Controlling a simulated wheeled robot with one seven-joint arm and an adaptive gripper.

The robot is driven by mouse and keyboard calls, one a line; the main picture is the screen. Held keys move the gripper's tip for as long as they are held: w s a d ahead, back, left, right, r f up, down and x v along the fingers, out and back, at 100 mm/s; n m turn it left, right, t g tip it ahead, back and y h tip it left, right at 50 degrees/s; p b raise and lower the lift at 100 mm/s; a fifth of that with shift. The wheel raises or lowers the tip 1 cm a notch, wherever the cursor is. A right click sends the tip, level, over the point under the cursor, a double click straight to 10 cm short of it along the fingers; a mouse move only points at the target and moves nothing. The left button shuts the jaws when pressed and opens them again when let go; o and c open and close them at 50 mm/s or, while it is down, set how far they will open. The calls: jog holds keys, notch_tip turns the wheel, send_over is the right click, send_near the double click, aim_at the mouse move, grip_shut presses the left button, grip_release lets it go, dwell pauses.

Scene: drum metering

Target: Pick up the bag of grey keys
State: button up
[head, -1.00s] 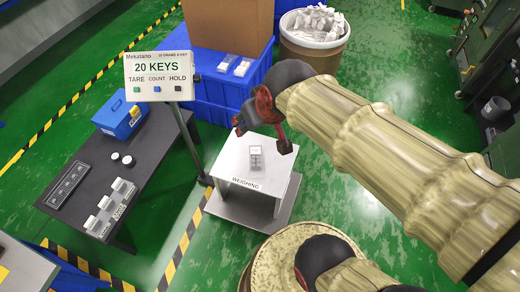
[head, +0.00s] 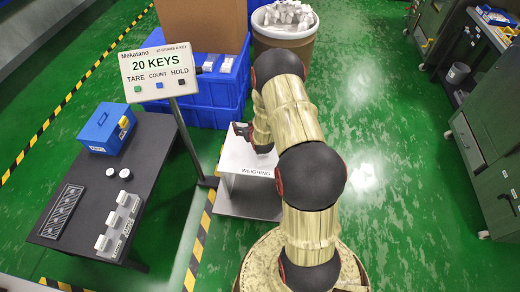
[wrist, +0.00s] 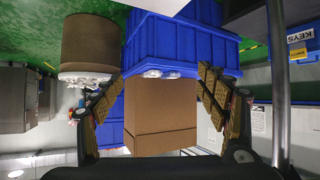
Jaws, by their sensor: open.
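I cannot make out the bag of grey keys now. In the head view my arm covers part of the white weighing stand (head: 232,160), where a small grey packet showed earlier. My gripper (head: 252,139) is over that stand in the head view, partly hidden by my own arm. In the wrist view my gripper (wrist: 157,84) is open, with nothing between its fingers. The wrist view faces a cardboard box (wrist: 160,115) and blue crates (wrist: 180,45), not the stand top.
The display sign reading 20 KEYS (head: 158,70) stands on a post left of the stand. A dark table (head: 95,180) with a blue box (head: 106,128) is further left. A drum of white pieces (head: 285,28) is behind. Green floor is open at right.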

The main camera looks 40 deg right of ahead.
aim_at(263, 155)
jog(key=shift+m+t+h, duration=0.6)
jog(key=shift+m+h, duration=0.1)
jog(key=s+f, duration=0.3)
jog(key=f, duration=0.2)
jog(key=s+d+f+b, duration=0.1)
jog(key=s+f, duration=0.2)
jog(key=f, duration=0.2)
jog(key=s+d+f, duration=0.1)
jog(key=s+f, duration=0.1)
jog(key=f, duration=0.4)
jog(key=shift+s+d, duration=0.2)
jog(key=shift+s, duration=0.2)
jog(key=b+x, duration=0.4)
jog(key=x, duration=0.3)
jog(key=shift+d+f, duration=0.2)
jog(key=shift+w+r, duration=0.1)
jog(key=c, duration=0.3)
jog(key=c, duration=1.1)
